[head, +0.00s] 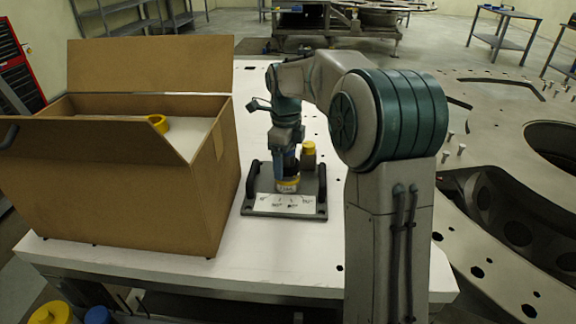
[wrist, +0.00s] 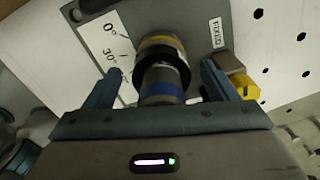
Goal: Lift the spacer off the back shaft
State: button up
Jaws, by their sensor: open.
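A dark fixture plate (head: 317,207) with a black handle at each side lies on the white table. A shaft (wrist: 160,88) with a grey top and blue band stands on it, with a black ring and a yellow ring (wrist: 160,42) lower down; the yellow ring also shows in the head view (head: 288,185). I cannot tell which ring is the spacer. My gripper (wrist: 159,70) is open above the plate, one finger on either side of the shaft, with gaps visible. It hides the shaft's upper part in the head view (head: 288,165). A yellow-topped post (head: 308,150) stands just behind.
An angle card (head: 286,202) lies on the plate's near side. A "FIXED" label (wrist: 217,33) is near the post. White table (head: 200,268) is clear in front.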

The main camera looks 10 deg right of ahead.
jog(key=c, duration=1.1)
jog(key=shift+r, duration=0.1)
